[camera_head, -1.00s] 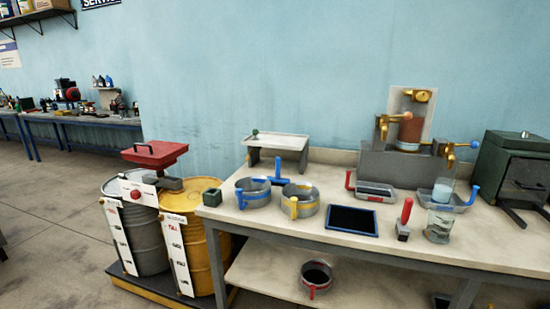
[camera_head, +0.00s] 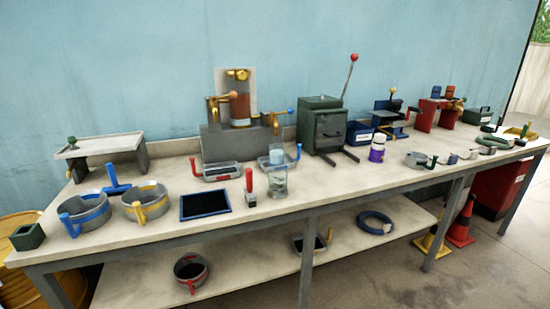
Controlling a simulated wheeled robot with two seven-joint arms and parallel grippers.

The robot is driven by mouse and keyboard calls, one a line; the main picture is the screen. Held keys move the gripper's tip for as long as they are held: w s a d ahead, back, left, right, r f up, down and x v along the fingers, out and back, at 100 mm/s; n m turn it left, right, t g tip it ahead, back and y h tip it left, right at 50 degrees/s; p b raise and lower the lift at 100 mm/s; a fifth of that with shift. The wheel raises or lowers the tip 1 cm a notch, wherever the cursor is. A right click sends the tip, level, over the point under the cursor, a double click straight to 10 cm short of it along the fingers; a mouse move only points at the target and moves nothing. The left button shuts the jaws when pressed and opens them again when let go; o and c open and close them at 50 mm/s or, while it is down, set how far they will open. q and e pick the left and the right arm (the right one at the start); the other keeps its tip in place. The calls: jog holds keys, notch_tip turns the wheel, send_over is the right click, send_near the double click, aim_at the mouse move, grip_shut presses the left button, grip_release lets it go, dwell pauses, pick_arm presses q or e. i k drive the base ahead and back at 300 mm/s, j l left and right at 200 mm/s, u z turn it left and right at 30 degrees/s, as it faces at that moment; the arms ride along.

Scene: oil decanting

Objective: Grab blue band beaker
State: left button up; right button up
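The blue band beaker (camera_head: 86,214) is a wide grey metal vessel with a blue band and a blue handle. It stands upright on the left part of the bench top (camera_head: 290,205). A similar beaker with a yellow band (camera_head: 147,202) stands just to its right. A third one with a red handle (camera_head: 191,270) sits on the lower shelf and looks dark inside. Neither of my grippers shows in the head view.
A small dark green box (camera_head: 28,236) is at the bench's left corner. A raised stand (camera_head: 100,146) and a blue T-shaped tool (camera_head: 116,183) are behind the beakers. A black tray (camera_head: 205,204) is to their right. Yellow drums (camera_head: 22,270) stand left of the bench.

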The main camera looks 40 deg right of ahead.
aim_at(276, 150)
jog(key=i+l+z, duration=0.1)
jog(key=z, duration=0.35)
jog(key=i+l+z, duration=0.2)
jog(key=z, duration=0.3)
jog(key=i+z, duration=0.15)
jog(key=z, duration=0.3)
